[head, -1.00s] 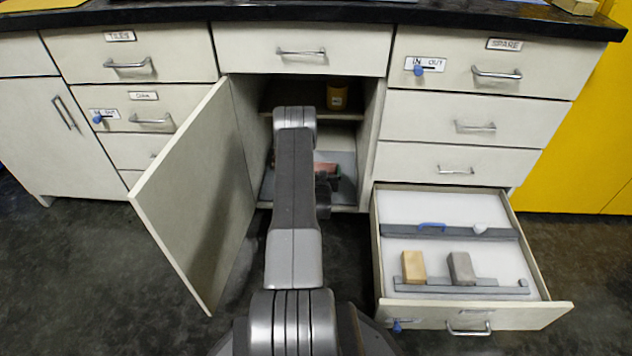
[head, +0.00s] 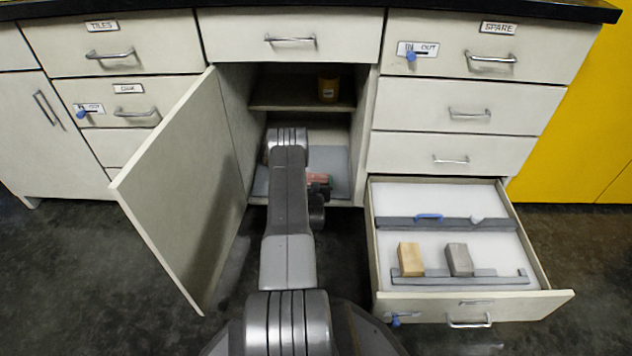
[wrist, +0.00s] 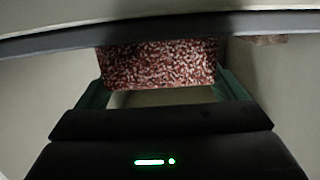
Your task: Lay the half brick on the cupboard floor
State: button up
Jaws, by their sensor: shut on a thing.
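The half brick (wrist: 158,65) is red-brown and speckled, held between the green fingers of my gripper (wrist: 165,95) in the wrist view. In the head view the brick (head: 319,180) shows as a small reddish patch beside my arm, at the front of the open cupboard. My arm hides most of the gripper there. I cannot tell whether the brick touches the mat.
The cupboard door (head: 170,190) stands open on the left. An open drawer (head: 450,205) on the right holds a tan block (head: 410,259) and a grey block (head: 459,260). A reddish piece (wrist: 265,39) shows in the wrist view.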

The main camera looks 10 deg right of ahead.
jog(key=o, duration=1.1)
jog(key=shift+r, duration=0.1)
jog(key=shift+s+r, duration=0.15)
jog(key=shift+s, duration=0.15)
jog(key=p+v, duration=0.4)
jog(key=v, duration=0.7)
jog(key=shift+s+a+p, duration=0.2)
jog(key=shift+p, duration=0.2)
